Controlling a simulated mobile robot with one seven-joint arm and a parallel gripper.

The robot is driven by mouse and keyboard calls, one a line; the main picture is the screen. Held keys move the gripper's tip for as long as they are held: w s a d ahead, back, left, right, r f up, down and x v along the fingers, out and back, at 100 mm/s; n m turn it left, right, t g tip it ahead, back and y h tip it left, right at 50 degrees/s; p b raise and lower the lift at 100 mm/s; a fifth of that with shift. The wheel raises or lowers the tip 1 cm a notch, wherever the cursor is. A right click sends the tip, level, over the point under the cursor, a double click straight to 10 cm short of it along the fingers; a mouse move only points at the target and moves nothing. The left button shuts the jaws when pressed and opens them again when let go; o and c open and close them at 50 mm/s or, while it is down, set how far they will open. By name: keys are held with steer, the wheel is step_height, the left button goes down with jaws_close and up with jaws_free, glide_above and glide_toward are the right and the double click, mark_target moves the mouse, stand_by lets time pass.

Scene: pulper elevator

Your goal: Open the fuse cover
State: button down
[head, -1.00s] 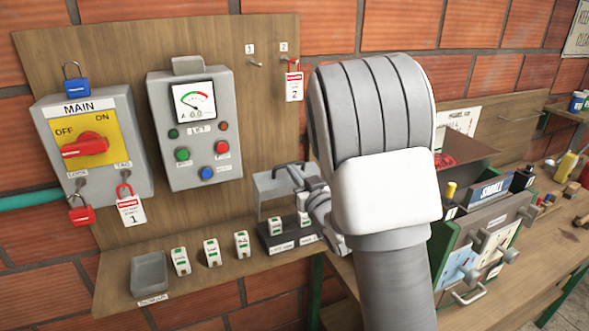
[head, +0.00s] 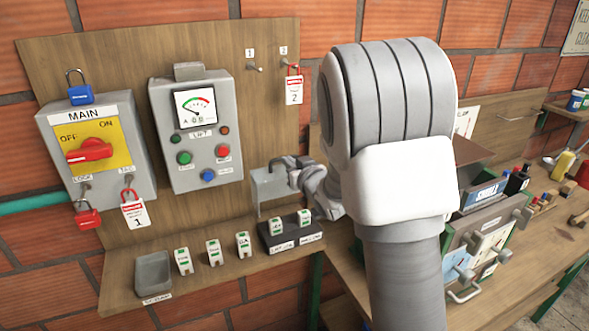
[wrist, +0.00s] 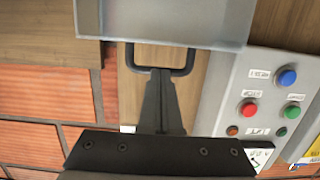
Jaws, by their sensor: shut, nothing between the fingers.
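The fuse cover (head: 268,190) is a grey panel standing raised behind and above the black fuse base (head: 291,238). Two fuses with green marks show uncovered in the base. In the wrist view the cover (wrist: 165,22) fills the top, with a dark loop handle (wrist: 188,62) at its edge. My gripper (head: 278,165) is at the upper edge of the cover. In the wrist view my gripper's fingers (wrist: 160,75) are shut together, with their tips at the handle loop and nothing gripped. Whether the tips touch the handle I cannot tell.
Several loose fuses (head: 213,252) and a grey scrap tray (head: 153,272) stand on the shelf to the left. The lift meter box (head: 195,130) and main switch box (head: 95,150) are on the board. An organiser (head: 490,240) stands to the right.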

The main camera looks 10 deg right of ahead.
mark_target(281, 165)
steer(key=shift+w+a+r+b, duration=0.1)
steer(key=shift+w+r+b, duration=0.05)
steer(key=shift+w, duration=0.3)
steer(key=shift+w+a+r+b, duration=0.1)
steer(key=shift+w+b, duration=0.05)
steer(key=shift+w, duration=0.3)
steer(key=shift+w+a+r+b, duration=0.15)
steer(key=shift+w+b, duration=0.2)
steer(key=shift+w, duration=0.35)
steer(key=shift+w+a+r+b, duration=0.1)
steer(key=shift+w+b, duration=0.3)
steer(key=shift+w, duration=0.3)
steer(key=shift+w+a+r+b, duration=0.15)
steer(key=shift+w+b, duration=0.2)
steer(key=shift+w, duration=0.35)
